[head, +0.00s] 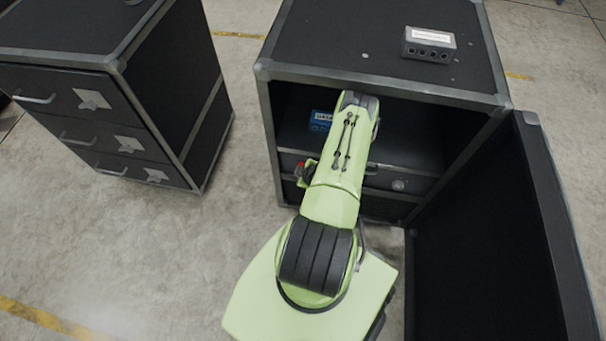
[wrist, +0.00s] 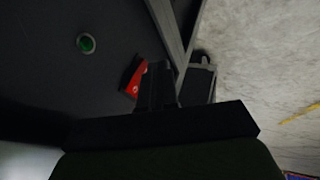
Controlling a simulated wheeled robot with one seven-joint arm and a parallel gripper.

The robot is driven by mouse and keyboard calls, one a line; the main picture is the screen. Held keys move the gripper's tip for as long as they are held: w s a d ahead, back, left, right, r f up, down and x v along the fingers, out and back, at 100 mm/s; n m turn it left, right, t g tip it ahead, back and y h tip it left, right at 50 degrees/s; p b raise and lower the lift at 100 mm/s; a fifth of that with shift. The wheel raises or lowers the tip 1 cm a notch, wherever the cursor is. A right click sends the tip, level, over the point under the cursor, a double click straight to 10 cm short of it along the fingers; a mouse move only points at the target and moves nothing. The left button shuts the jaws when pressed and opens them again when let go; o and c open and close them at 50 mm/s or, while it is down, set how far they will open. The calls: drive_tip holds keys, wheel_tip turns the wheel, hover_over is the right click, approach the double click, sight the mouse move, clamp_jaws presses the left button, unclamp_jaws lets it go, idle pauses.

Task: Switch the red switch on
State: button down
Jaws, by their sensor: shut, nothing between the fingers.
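The red switch (wrist: 134,80) shows in the wrist view on a dark panel, near the panel's metal edge. In the head view its red part (head: 300,166) shows at the left side of the open cabinet's front, partly covered. My gripper (wrist: 158,88) is shut and empty. Its dark fingers are right beside the switch and hide part of it; I cannot tell whether they touch. Which way the switch is set is too small and dark to tell. A round green light or button (wrist: 87,44) sits on the same panel.
The black cabinet (head: 388,88) has its door (head: 485,240) swung open at the right. A blue box (head: 320,122) lies inside on the shelf. A grey box (head: 429,45) stands on top. A drawer cabinet (head: 95,130) stands at the left, with bare floor between.

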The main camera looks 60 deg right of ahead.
drive_tip(key=shift+w+d, duration=0.1)
drive_tip(key=shift+d, duration=0.15)
drive_tip(key=shift+w+d+f+b, duration=0.15)
drive_tip(key=shift+d+b, duration=0.15)
drive_tip(key=shift+b, duration=0.05)
drive_tip(key=shift+r+p, duration=0.6)
drive_tip(key=shift+r, duration=0.3)
